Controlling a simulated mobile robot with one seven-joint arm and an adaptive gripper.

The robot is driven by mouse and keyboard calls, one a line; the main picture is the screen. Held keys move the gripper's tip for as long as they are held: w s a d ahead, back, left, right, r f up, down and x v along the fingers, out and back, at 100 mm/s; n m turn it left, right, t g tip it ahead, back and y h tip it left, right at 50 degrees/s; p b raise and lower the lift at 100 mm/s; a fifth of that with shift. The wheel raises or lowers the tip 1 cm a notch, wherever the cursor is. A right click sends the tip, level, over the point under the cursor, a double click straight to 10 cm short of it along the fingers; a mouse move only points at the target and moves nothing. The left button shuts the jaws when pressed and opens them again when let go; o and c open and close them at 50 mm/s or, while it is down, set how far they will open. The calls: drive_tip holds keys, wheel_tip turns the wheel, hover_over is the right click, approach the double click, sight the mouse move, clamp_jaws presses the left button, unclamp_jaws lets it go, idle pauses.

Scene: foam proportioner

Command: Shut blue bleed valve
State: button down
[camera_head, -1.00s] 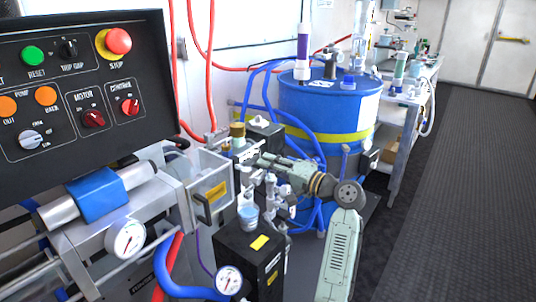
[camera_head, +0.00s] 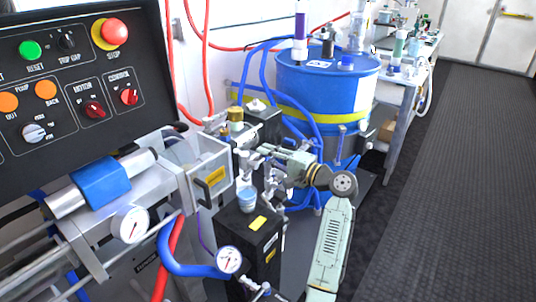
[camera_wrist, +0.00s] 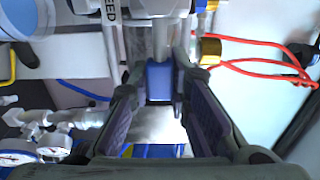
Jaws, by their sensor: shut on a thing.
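The blue bleed valve handle (camera_wrist: 160,82) shows in the wrist view as a small blue block on a pale metal stem, between my two fingers. My gripper (camera_wrist: 162,92) is shut on this blue handle, with a dark finger pad on either side of it. A white label ending in "EED" (camera_wrist: 110,12) is just beyond, at upper left. In the head view my gripper (camera_head: 257,158) reaches left to the fittings behind the clear box; the blue handle cannot be made out there.
A brass cap (camera_wrist: 208,50) is close to my right finger. Gauges (camera_wrist: 20,152) and pipe fittings lie at left. In the head view, a clear box (camera_head: 208,182), black block (camera_head: 250,238) and blue drum (camera_head: 325,90) surround the arm. The dark floor (camera_head: 450,200) at right is clear.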

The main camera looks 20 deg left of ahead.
drive_tip(key=shift+f, duration=0.15)
drive_tip(key=c, duration=1.5)
unclamp_jaws()
drive_tip(key=v, duration=1.2)
